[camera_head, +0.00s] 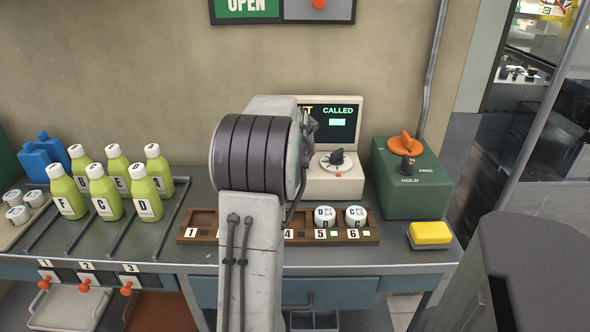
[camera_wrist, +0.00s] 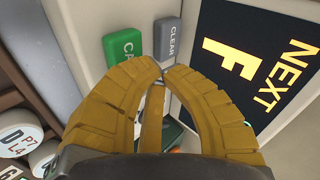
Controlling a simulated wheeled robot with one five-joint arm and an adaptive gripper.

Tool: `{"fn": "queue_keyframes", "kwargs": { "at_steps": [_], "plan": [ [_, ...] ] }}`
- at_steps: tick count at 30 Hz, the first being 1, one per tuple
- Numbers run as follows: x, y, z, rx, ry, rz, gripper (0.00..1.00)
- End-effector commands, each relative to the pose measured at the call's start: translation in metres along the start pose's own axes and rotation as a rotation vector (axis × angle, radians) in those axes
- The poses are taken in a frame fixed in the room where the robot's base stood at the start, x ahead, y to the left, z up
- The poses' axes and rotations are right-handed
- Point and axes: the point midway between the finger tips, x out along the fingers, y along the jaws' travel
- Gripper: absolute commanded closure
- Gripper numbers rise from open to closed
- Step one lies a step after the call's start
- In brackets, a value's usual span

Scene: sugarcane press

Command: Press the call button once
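The green call button (camera_wrist: 122,46) shows in the wrist view on the pale face of the display unit, its label partly covered by a finger. A grey CLEAR button (camera_wrist: 168,40) sits beside it to the right. My gripper (camera_wrist: 161,72) has brown fingers with the tips brought together and nothing seen between them. The tips are just below and between the two buttons in the picture; I cannot tell whether they touch the panel. The display unit (camera_head: 349,181) stands at the back of the bench in the head view, where my arm hides its left side, the buttons and my gripper.
The screen (camera_wrist: 255,75) reads NEXT F; its CALLED side shows in the head view. A green box (camera_head: 420,195) with an orange knob and a yellow block (camera_head: 430,234) are at right. Several bottles (camera_head: 105,195) stand at left. A wooden rack (camera_head: 370,232) holds two labelled cups (camera_head: 340,216).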

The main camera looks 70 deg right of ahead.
Motion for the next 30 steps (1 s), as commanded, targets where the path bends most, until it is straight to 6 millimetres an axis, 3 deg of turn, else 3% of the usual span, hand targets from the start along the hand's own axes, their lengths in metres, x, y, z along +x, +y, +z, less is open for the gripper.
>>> {"fn": "queue_keyframes", "kwargs": {
  "at_steps": [7,8,10,30],
  "plan": [
    [-0.0005,-0.0005,-0.0002,0.000,0.000,-0.001,1.00],
    [-0.0005,-0.0005,-0.0002,0.000,0.000,-0.001,0.96],
    [-0.0005,-0.0005,-0.0002,0.000,0.000,0.000,1.00],
    [-0.0003,-0.0003,-0.0001,0.000,0.000,0.000,1.00]
  ]
}}
